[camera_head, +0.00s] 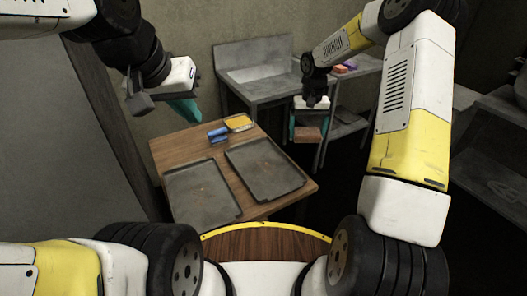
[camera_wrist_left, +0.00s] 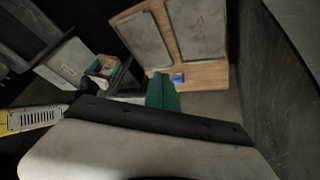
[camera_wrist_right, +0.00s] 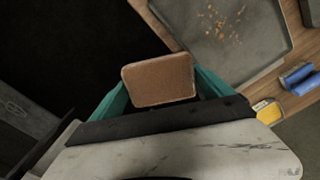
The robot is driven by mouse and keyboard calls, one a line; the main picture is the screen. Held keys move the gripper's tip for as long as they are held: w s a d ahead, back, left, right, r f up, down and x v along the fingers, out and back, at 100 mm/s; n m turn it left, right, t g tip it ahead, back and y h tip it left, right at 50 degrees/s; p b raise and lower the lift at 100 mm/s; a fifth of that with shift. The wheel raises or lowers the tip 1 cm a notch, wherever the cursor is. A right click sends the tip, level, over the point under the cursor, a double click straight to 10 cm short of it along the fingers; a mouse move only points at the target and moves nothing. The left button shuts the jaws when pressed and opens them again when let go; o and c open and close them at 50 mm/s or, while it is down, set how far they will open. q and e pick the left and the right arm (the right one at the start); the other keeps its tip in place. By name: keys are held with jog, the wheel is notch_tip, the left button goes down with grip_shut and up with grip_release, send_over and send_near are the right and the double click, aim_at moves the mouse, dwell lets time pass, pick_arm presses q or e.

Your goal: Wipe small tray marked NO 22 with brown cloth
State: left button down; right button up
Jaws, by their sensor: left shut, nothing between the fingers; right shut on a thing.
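Two flat grey metal trays lie side by side on a wooden table: a left tray (camera_head: 202,193) and a right tray (camera_head: 264,169). I cannot read a NO 22 mark on either. One tray (camera_wrist_right: 225,35) with rusty specks shows in the right wrist view. My right gripper (camera_head: 307,136) is shut on the brown cloth (camera_wrist_right: 160,80), a flat block-like piece, and holds it in the air right of the table, clear of the trays. My left gripper (camera_head: 190,110) is shut and empty above the table's back left; its teal fingers (camera_wrist_left: 162,92) meet.
A blue item (camera_head: 217,134) and a yellow item (camera_head: 239,123) lie at the back of the wooden table (camera_head: 165,148). A grey metal sink unit (camera_head: 255,75) stands behind. Small orange and purple items (camera_head: 345,67) sit on a side surface. A wall rises at left.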

pick_arm(q)
jog(key=w+f+m+g, duration=0.1)
jog(key=w+f+g, duration=0.15)
jog(key=w, duration=0.65)
jog(key=m+g+y, duration=0.2)
jog(key=m+g, duration=0.1)
jog(key=m, duration=0.1)
send_near(235, 158)
jog(key=shift+s+d+f, duration=0.25)
jog(key=shift+s+f, duration=0.75)
jog(key=shift+s, duration=0.25)
jog(key=shift+s+d+f, duration=0.25)
jog(key=shift+s+f, duration=0.8)
jog(key=shift+s, duration=0.2)
jog(key=shift+f, duration=0.55)
notch_tip(235, 158, up, 6)
jog(key=shift+r, duration=0.1)
notch_tip(235, 158, up, 12)
